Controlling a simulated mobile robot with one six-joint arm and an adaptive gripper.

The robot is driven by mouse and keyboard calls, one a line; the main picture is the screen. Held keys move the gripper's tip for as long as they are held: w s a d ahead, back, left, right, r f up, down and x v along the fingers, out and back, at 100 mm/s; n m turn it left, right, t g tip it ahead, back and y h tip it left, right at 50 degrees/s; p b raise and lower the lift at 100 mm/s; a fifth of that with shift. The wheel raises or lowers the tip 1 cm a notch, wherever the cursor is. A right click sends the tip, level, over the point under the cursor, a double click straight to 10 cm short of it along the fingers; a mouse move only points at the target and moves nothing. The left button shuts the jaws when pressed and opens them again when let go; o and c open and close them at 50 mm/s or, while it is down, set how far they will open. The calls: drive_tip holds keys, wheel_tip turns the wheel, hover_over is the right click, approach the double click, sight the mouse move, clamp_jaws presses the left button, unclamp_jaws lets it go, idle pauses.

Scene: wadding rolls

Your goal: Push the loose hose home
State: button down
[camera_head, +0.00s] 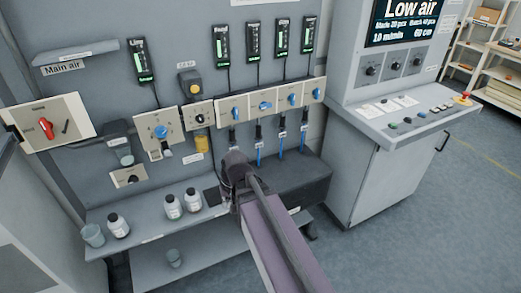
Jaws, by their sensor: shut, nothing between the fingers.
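Several supply hoses hang below the row of blue valves (265,105) on the wall panel. Three blue hoses show: one on the left (259,155), one in the middle (281,150) and one on the right (302,141). They run down to a dark box (300,183). A fitting under the leftmost valve (232,138) shows, but what lies below it is hidden behind my arm. I cannot tell which hose is loose. My arm reaches up from the bottom to a dark joint in front of the box. My gripper's fingers do not show.
White bottles (172,207) and a grey cup (93,235) stand on the left shelf (150,225). A red main air switch (46,128) is at far left. A control cabinet (385,165) with a "Low air" screen (405,20) stands right. Floor (440,230) at right is clear.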

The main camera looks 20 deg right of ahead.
sight(258, 133)
drive_tip(key=w+d+f+m+t+y+b, duration=0.2)
drive_tip(key=w+f+m+t+y+b, duration=0.3)
drive_tip(key=w+b, duration=0.45)
drive_tip(key=w+d+f+m+t+y+b, duration=0.2)
drive_tip(key=w+f+m+t+b, duration=0.25)
drive_tip(key=w+m+b, duration=0.4)
drive_tip(key=w+d+f+m+t+h+b, duration=0.2)
drive_tip(key=w+d+m+t+b, duration=0.1)
drive_tip(key=d+m+b, duration=0.3)
drive_tip(key=w+d+f+m+t+h+b, duration=0.3)
drive_tip(key=d+m+b, duration=0.4)
drive_tip(key=d, duration=0.3)
drive_tip(key=w+d+f+m+t+h+b, duration=0.3)
drive_tip(key=w+d+m+t+b, duration=0.1)
drive_tip(key=d+m+b, duration=0.3)
drive_tip(key=shift+d+f+m+b, duration=0.1)
drive_tip(key=shift+d+m+b, duration=0.25)
drive_tip(key=shift+d, duration=0.65)
drive_tip(key=w+r+p, duration=0.6)
drive_tip(key=w, duration=0.3)
drive_tip(key=shift+w+a+r, duration=0.2)
drive_tip(key=shift+w+r, duration=0.05)
drive_tip(key=shift+w, duration=0.05)
